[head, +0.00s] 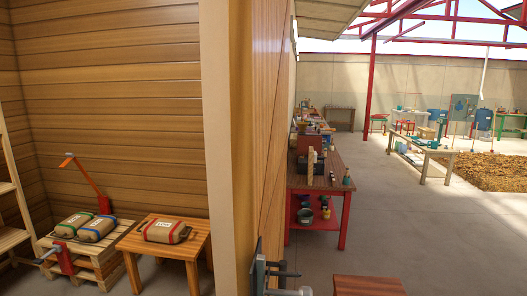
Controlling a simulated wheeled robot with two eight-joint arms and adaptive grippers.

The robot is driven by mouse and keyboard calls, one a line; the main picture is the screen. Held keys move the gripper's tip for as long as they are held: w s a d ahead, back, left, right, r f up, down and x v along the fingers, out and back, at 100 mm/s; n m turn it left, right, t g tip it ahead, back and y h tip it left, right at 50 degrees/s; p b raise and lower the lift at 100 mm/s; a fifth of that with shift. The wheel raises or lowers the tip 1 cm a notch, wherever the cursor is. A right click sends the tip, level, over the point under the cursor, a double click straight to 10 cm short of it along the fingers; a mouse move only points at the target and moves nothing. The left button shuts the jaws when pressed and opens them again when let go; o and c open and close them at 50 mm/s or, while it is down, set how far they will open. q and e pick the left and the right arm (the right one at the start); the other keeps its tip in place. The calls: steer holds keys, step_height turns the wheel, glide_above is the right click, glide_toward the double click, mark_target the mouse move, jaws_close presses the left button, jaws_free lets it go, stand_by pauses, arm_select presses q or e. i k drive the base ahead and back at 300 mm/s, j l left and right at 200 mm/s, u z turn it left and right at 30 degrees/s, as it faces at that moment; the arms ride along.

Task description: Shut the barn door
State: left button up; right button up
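The barn door appears to be the tall wooden panel (270,120), seen at a steep angle in the middle of the head view. It stands beside a pale post (216,140) at the end of the plank wall. Dark metal parts (280,269) stick out to the right low on the panel, like a handle or latch; the bottom edge cuts them off. A light grey piece below them is too cropped to identify. I cannot make out either of my grippers.
At left, a pallet stack (80,262) carries sacks, and a wooden stool (150,240) holds one more. On the right, a red-legged workbench (335,190) stands along the wall. A reddish-brown tabletop (368,286) is close at the bottom. Open concrete floor (400,225) lies beyond.

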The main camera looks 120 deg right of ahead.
mark_target(259, 35)
steer(key=k+j+z, duration=0.2)
steer(key=j+z, duration=0.15)
steer(key=k+j+z, duration=0.5)
steer(key=z, duration=2.9)
steer(key=i+l+z, duration=0.2)
steer(key=i+l, duration=0.15)
steer(key=i+l+z, duration=0.15)
steer(key=i, duration=0.35)
steer(key=l, duration=0.1)
